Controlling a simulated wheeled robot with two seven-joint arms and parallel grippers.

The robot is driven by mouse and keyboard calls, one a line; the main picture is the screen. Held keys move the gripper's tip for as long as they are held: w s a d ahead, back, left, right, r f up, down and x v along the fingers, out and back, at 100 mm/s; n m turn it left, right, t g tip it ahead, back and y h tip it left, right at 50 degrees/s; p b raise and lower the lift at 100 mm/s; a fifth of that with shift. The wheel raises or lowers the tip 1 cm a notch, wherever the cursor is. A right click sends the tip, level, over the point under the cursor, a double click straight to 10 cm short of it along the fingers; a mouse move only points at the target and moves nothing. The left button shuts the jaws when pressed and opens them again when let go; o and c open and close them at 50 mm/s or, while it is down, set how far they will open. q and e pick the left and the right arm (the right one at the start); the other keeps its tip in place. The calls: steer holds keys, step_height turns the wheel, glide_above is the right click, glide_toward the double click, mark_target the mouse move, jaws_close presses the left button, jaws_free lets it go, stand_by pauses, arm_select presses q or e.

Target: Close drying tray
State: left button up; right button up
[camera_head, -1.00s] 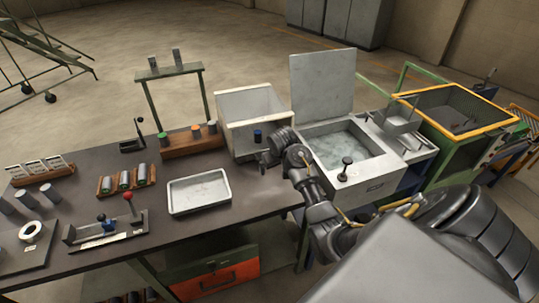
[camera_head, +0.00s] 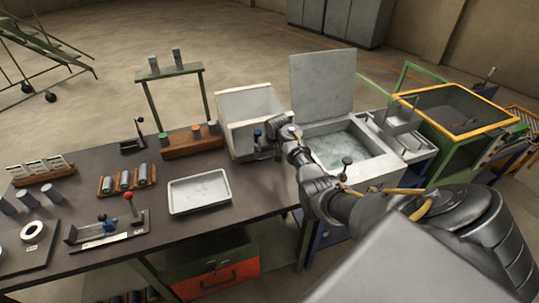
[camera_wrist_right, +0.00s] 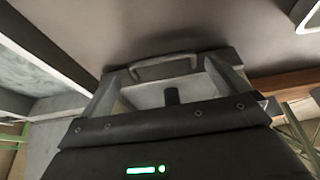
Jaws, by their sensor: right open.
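The drying tray (camera_head: 240,142) is a pale open drawer at the front of a cream box (camera_head: 250,104) at the back of the bench. A blue-topped cylinder (camera_head: 258,133) stands in it. In the right wrist view the tray shows a grey bar handle (camera_wrist_right: 165,62) on its front and a dark upright piece (camera_wrist_right: 172,96) inside. My right gripper (camera_head: 268,145) is open and empty, at the tray's right side in the head view. Its dark body covers the lower part of the wrist view. I cannot tell whether it touches the tray. My left gripper is not in view.
A wooden rack (camera_head: 192,142) with capped cylinders stands left of the tray. A shallow metal tray (camera_head: 199,191) lies in front. A water basin (camera_head: 345,146) with a raised lid is to the right. Bare bench top (camera_head: 245,185) lies in front of the drying tray.

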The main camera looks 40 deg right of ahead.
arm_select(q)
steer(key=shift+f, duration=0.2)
arm_select(e)
steer(key=shift+x, duration=1.65)
